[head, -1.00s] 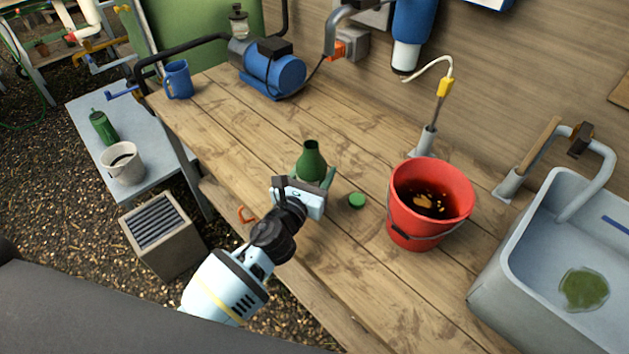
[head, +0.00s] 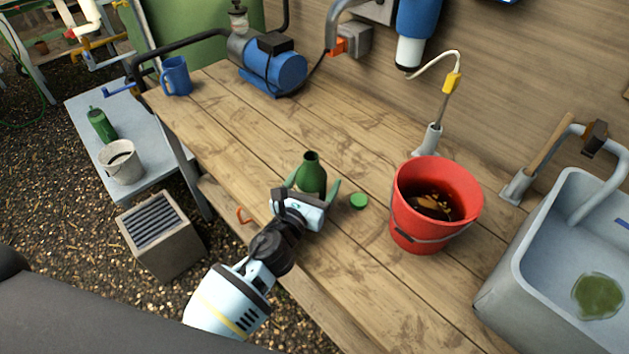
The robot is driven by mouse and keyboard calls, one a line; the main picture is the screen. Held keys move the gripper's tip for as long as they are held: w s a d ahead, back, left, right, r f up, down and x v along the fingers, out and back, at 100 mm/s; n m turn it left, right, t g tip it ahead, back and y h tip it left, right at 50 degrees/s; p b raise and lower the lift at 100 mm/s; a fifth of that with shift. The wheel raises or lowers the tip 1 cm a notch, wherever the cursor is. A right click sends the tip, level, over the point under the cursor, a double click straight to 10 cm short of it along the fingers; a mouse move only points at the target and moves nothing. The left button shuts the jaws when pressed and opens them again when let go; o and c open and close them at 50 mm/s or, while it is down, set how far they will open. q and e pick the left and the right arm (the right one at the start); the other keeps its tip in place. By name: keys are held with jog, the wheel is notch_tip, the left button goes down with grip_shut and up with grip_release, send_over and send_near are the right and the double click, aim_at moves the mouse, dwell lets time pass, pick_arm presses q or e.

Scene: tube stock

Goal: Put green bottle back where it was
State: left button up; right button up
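An uncapped green bottle (head: 312,174) stands upright on the wooden workbench (head: 240,133) near its front edge. A round green cap (head: 358,201) lies on the bench just right of it. My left gripper (head: 312,186) is at the bottle, its green fingers spread on either side with gaps showing. The gripper body hides the bottle's lower part and base. My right gripper is not in view.
A red bucket (head: 408,225) with dark liquid stands right of the cap, and a grey sink (head: 497,282) is at the right. A blue mug (head: 177,77) and blue pump (head: 275,70) are at the back left. A white bucket (head: 121,165) stands on the side table.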

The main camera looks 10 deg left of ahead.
pick_arm(q)
jog(key=shift+r, duration=0.3)
jog(key=s, duration=0.3)
jog(key=s+a, duration=0.1)
jog(key=s, duration=0.3)
jog(key=s+a, duration=0.1)
jog(key=s, duration=0.2)
jog(key=shift+s+f, duration=0.25)
jog(key=shift+s, duration=0.15)
jog(key=shift+s+a+r, duration=0.15)
jog(key=shift+s, duration=0.35)
